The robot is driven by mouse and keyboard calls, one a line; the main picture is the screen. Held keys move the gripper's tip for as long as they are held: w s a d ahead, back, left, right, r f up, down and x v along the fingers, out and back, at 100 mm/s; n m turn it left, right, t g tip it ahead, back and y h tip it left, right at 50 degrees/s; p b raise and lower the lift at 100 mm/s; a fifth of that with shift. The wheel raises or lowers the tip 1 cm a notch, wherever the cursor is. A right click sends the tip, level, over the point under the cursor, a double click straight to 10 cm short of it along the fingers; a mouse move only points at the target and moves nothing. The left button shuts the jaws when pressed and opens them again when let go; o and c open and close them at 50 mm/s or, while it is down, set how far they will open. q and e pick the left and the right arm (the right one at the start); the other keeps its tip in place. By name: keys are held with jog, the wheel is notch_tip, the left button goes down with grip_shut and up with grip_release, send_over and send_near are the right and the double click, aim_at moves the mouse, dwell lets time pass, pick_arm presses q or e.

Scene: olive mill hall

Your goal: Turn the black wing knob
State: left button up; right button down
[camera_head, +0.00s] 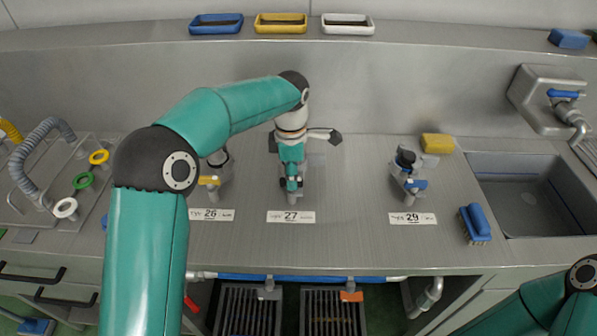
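A dark knob (405,158) sits on top of the small grey tap above label 29, right of the middle of the bench; it looks like the black wing knob, though its shape is small. My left gripper (304,140) hangs over the tap at label 27, left of that knob and apart from it. Its pale fingers with dark tips look spread, with nothing visibly held. A teal part (291,155) shows just below it, and the gripper partly hides the tap there. My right arm shows at the lower right corner; its gripper is outside the view.
Another tap with a yellow part (208,180) stands at label 26, partly behind my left arm. A yellow sponge (437,144) and a blue brush (475,223) lie near the sink (530,185). The steel bench between labels 27 and 29 is clear.

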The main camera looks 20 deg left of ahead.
pick_arm(q)
jog(key=shift+r, duration=0.1)
notch_tip(320, 180, up, 12)
dwell(0.5)
jog(key=shift+f, duration=0.2)
